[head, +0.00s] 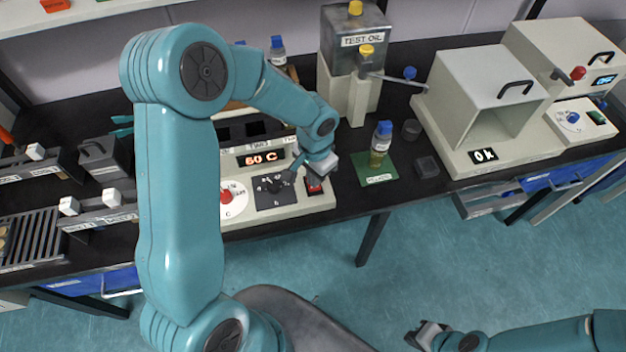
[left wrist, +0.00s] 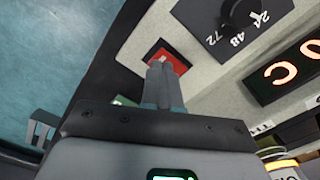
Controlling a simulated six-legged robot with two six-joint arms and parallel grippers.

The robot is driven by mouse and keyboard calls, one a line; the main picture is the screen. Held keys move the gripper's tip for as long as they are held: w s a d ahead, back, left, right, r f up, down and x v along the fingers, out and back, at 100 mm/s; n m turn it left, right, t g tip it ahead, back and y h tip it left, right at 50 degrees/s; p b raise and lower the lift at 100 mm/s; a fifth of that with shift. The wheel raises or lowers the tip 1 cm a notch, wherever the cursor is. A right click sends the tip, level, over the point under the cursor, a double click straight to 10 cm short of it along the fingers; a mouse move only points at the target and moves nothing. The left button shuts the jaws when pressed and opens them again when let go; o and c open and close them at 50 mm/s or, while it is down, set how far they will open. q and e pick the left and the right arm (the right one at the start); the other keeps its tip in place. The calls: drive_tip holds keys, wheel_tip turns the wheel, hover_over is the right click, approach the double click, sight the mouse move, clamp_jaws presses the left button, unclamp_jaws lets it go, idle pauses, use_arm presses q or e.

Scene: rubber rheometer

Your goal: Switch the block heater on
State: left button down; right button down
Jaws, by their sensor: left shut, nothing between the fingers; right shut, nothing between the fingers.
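The block heater (head: 262,190) stands on the dark bench, with a lit display (head: 262,157) that appears to read 60 C. It has a red knob (head: 226,196), a black dial (head: 268,186) and a red rocker switch (head: 314,187) at its right front corner. The switch also shows in the left wrist view (left wrist: 178,61). My left gripper (head: 309,178) is shut and empty, its fingertips (left wrist: 158,68) right at the switch and covering part of it. I cannot tell whether they touch it. My right gripper (head: 428,332) is shut and empty, low over the floor.
A capped vial (head: 380,145) stands on a green mat (head: 390,172) right of the heater. A test oil dispenser (head: 350,60) stands behind. A large cream machine (head: 480,100) fills the right. Racks with white-knobbed parts (head: 100,205) lie at left.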

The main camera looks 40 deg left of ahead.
use_arm(q)
drive_tip(key=shift+f+b, duration=1)
idle(0.4)
drive_tip(key=shift+r, duration=0.15)
drive_tip(key=shift+r+p, duration=0.5)
drive_tip(key=shift+p, duration=0.05)
wheel_tip(320, 180, up, 2)
drive_tip(key=shift+r+p, duration=0.25)
drive_tip(key=shift+p, duration=0.5)
wheel_tip(320, 180, up, 2)
drive_tip(key=shift+r+p, duration=0.1)
drive_tip(key=shift+p, duration=0.6)
drive_tip(key=shift+r+p, duration=0.4)
drive_tip(key=shift+r, duration=0.2)
drive_tip(key=shift+f, duration=0.1)
